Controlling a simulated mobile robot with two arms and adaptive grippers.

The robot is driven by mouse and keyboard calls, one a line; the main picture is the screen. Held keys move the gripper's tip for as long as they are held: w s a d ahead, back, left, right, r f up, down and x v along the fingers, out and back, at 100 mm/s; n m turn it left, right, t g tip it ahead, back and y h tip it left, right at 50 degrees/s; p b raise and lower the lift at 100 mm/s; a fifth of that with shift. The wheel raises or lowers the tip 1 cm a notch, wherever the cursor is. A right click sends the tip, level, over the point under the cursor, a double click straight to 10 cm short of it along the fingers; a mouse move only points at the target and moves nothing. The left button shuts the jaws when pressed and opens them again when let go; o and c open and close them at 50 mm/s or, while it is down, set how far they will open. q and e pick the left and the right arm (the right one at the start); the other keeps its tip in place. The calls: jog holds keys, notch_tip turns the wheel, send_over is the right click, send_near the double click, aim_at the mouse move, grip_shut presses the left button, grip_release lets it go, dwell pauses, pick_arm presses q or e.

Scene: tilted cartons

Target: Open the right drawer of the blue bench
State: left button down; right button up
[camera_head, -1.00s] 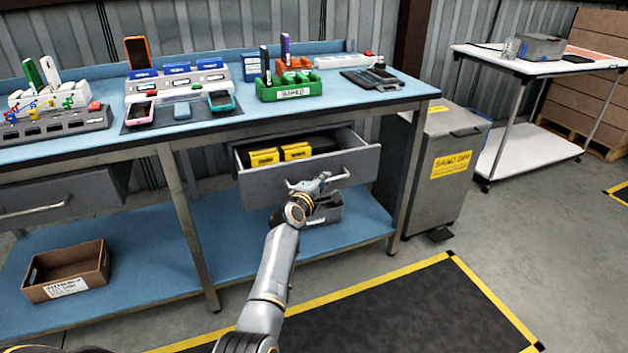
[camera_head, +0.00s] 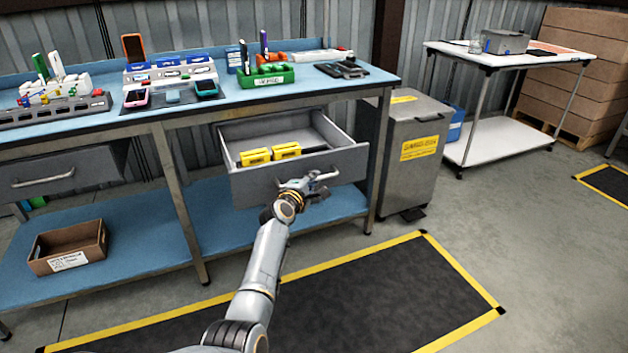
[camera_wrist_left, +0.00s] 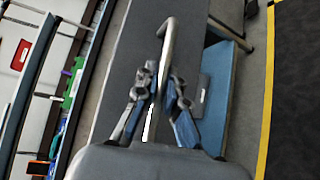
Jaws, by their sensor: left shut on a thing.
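The blue bench (camera_head: 150,120) has two grey drawers under its top. The right drawer (camera_head: 250,188) is pulled well out, and two yellow boxes (camera_head: 271,153) lie inside it with bare space behind them. My left gripper (camera_head: 305,184) is at the front of this drawer, shut on its bar handle (camera_head: 326,177). In the left wrist view the handle (camera_wrist_left: 167,45) runs between the two fingers (camera_wrist_left: 160,95). The left drawer (camera_head: 60,175) is closed or nearly so. My right gripper is not in view.
A grey bin (camera_head: 410,150) with a yellow label stands right of the bench. A brown open box (camera_head: 68,247) sits on the lower shelf. A white table (camera_head: 505,55) is further right. The floor with the yellow-edged black mat (camera_head: 330,300) is clear in front.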

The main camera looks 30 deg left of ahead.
pick_arm(q)
jog(key=c, duration=1.4)
grip_release()
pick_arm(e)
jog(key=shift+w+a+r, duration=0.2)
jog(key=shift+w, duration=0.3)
pick_arm(q)
jog(key=s+r, duration=0.1)
jog(key=s, duration=1.1)
jog(key=shift+d+r, duration=0.35)
jog(key=shift+d, duration=0.05)
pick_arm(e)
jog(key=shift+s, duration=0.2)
